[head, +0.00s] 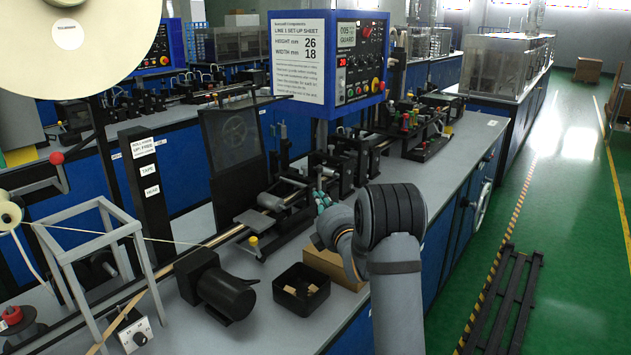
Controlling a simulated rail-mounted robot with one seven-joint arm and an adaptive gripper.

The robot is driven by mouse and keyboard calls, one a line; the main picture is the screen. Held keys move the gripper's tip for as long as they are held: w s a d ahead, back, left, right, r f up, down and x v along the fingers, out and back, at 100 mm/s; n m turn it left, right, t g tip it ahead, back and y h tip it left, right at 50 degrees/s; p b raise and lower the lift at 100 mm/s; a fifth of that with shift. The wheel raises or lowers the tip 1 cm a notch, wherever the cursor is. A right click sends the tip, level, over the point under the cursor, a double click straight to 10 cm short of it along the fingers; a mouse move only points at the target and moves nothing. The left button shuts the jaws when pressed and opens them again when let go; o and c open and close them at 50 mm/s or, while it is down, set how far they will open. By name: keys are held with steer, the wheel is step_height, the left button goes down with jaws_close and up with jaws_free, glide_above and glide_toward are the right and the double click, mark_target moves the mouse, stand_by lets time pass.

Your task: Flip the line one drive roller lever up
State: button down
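My gripper (322,201) is near the middle of the bench, far to the right of this lever. Only small teal parts of it show beyond my arm, so its opening is unclear. It appears apart from the lever.
A dark mesh guard (233,150) rises behind. A blue control panel (355,62) stands farther back. A large tape reel (75,38) hangs upper left.

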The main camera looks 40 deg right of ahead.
steer(key=d+p+x, duration=0.1)
steer(key=p+x, duration=0.2)
steer(key=x, duration=0.3)
steer(key=s+d+p+x, duration=0.1)
steer(key=p+x, duration=0.2)
steer(key=x, duration=0.3)
steer(key=shift+w+d, duration=0.3)
steer(key=shift+d, duration=0.05)
